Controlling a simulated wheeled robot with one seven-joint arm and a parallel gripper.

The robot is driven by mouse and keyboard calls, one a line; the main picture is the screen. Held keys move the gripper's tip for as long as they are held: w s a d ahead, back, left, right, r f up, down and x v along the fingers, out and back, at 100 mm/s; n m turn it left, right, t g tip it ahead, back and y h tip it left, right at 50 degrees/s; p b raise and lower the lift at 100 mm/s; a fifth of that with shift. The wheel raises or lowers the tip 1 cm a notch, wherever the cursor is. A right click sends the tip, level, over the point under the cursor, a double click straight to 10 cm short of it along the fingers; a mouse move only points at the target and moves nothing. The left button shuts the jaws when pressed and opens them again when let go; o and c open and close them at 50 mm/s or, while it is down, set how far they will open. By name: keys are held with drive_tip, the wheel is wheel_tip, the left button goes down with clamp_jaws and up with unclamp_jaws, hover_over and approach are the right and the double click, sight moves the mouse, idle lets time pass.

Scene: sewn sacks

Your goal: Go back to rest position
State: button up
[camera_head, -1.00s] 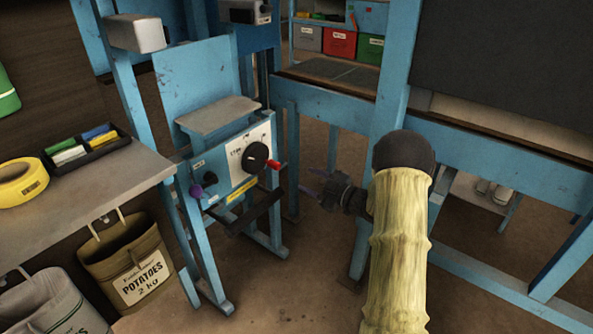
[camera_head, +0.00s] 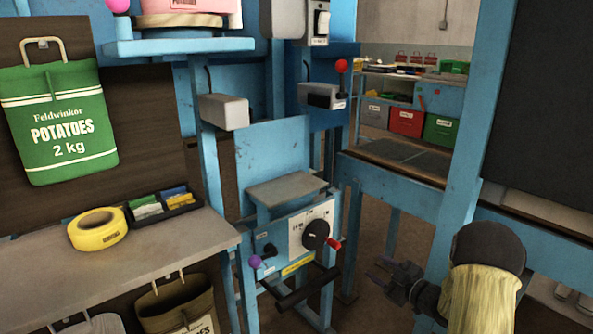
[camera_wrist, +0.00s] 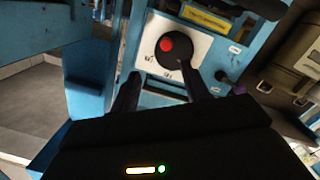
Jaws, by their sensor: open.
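My gripper (camera_head: 380,270) is low in the head view, to the right of the blue machine with the control panel (camera_head: 296,237). In the wrist view its two dark fingers (camera_wrist: 160,90) are apart with nothing held between them. Beyond the fingertips is the panel's black dial (camera_wrist: 174,50) with a red handle end (camera_wrist: 166,44). In the head view the dial (camera_head: 316,235) and the red knob (camera_head: 334,244) are left of the gripper, with a visible gap between. My arm runs up from the bottom right in a pale sleeve.
A grey bench (camera_head: 150,248) at left holds yellow tape (camera_head: 97,230) and a black tray (camera_head: 181,207). A green potato sack (camera_head: 62,122) hangs above; a brown sack (camera_head: 177,305) hangs below. Blue frame posts (camera_head: 478,130) stand close to my arm at right. Coloured bins (camera_head: 406,121) are behind.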

drive_tip(key=s+a+r+m+g+h+p, duration=0.1)
drive_tip(key=s+a+r+m+g+h, duration=0.2)
drive_tip(key=s, duration=0.7)
drive_tip(key=s+a+r+m+g+h+p, duration=0.1)
drive_tip(key=s+a+m+g+h+p, duration=0.15)
drive_tip(key=s+a+m+g, duration=0.5)
drive_tip(key=s+a+r+m+g+h+p, duration=0.15)
drive_tip(key=s+h, duration=0.25)
drive_tip(key=s, duration=0.7)
drive_tip(key=w+p+v, duration=0.2)
drive_tip(key=p+v, duration=1)
drive_tip(key=w+d+r+p+v, duration=0.1)
drive_tip(key=w+p+v, duration=0.2)
drive_tip(key=p+v, duration=0.9)
drive_tip(key=w+p+v, duration=0.2)
drive_tip(key=p+v, duration=1.1)
drive_tip(key=shift+w+d+r+m, duration=0.2)
drive_tip(key=shift+w+r+m, duration=0.1)
drive_tip(key=shift+r+m, duration=0.1)
drive_tip(key=shift+f+y, duration=0.1)
drive_tip(key=shift+y, duration=0.15)
drive_tip(key=shift+c, duration=0.5)
